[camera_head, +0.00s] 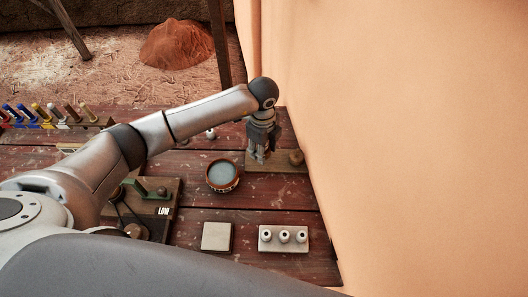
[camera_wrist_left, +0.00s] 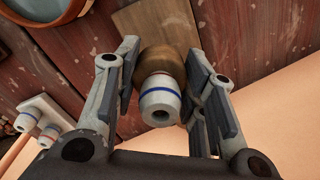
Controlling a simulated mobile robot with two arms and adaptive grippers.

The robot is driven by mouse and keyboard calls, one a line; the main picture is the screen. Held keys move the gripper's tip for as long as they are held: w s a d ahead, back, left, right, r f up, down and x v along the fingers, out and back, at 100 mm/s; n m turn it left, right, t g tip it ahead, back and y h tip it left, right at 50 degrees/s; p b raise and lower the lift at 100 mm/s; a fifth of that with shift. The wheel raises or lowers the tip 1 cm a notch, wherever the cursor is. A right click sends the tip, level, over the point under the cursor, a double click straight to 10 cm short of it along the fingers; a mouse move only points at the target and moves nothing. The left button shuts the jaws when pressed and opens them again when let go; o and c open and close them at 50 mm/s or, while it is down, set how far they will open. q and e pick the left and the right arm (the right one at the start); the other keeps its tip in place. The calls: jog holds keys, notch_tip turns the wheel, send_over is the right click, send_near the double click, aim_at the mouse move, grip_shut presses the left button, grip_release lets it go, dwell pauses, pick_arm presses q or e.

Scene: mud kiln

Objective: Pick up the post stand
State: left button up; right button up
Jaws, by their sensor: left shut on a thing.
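My left gripper (camera_head: 262,158) is low over the wooden board (camera_head: 284,167) beside the wall. In the left wrist view its fingers (camera_wrist_left: 162,60) close around a white cylindrical post (camera_wrist_left: 159,105) with a blue band and a dark hole in its end. A brown round knob (camera_wrist_left: 160,65) lies behind the post in that view, and a brown knob (camera_head: 296,157) shows on the board's right end. I cannot tell whether the post and knob are joined. A pale block with three white posts (camera_head: 283,238) stands nearer the front. My right gripper is out of view.
A bowl (camera_head: 222,175) of grey liquid stands left of the board. A pale square tile (camera_head: 216,237) lies by the three-post block. A device marked LOW (camera_head: 164,211) sits at left. The orange wall (camera_head: 410,140) closes the right side.

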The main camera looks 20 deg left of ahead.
pick_arm(q)
jog(key=s+a+r+b, duration=0.1)
jog(key=s+r+b, duration=0.2)
jog(key=s+r, duration=0.6)
jog(key=shift+s, duration=2.15)
jog(key=shift+a, duration=0.1)
jog(key=shift+b, duration=0.3)
jog(key=shift+w, duration=0.1)
